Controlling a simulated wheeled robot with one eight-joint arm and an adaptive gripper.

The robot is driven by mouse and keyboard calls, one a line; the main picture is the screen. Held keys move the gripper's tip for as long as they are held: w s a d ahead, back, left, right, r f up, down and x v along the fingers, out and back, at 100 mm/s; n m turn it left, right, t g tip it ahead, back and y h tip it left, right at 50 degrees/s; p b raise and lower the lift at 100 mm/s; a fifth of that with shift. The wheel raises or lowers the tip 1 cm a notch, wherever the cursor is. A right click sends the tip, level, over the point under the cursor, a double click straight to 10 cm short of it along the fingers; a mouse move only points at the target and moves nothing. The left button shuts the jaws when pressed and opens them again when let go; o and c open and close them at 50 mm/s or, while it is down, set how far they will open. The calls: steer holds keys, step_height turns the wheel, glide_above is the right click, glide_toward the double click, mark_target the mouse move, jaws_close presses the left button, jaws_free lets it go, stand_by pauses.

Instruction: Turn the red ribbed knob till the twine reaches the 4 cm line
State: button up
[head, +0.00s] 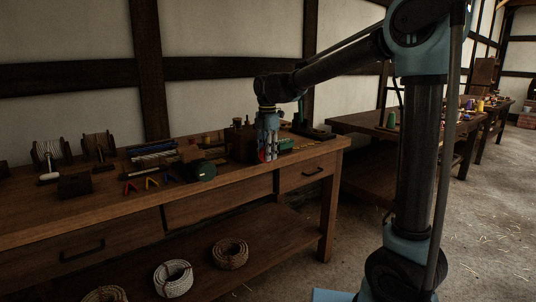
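My gripper (267,157) points down over the right part of the near workbench (230,181). A small red patch (262,155), which looks like part of the red knob, shows at its fingertips. My fingers cover most of it, and its ribs cannot be made out. The fingers are close around or beside the red part; at this size I cannot tell whether they grip it. A dark wooden block (241,143) stands just left of and behind the gripper. I cannot make out the twine or the 4 cm line.
A dark roller with a green end (205,171) lies left of the gripper. Spools (47,155) stand far left. Rope coils (230,253) lie on the lower shelf. Another bench (375,122) stands behind right.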

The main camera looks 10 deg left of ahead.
steer(key=shift+f, duration=0.1)
jaws_close()
stand_by(0.3)
steer(key=shift+w+d+g+y, duration=0.1)
steer(key=shift+w+g+y, duration=0.1)
steer(key=shift+g+y, duration=0.75)
steer(key=g+y, duration=0.2)
steer(key=g, duration=0.1)
steer(key=shift+w+d+f+y, duration=0.1)
steer(key=shift+w+d+y, duration=0.1)
steer(key=shift+y, duration=0.15)
steer(key=g+y, duration=0.2)
steer(key=g, duration=0.1)
steer(key=shift+w+f, duration=0.1)
steer(key=shift+f, duration=0.05)
steer(key=shift+f+g+y, duration=0.1)
steer(key=shift+g+y, duration=1.3)
steer(key=shift+g, duration=0.05)
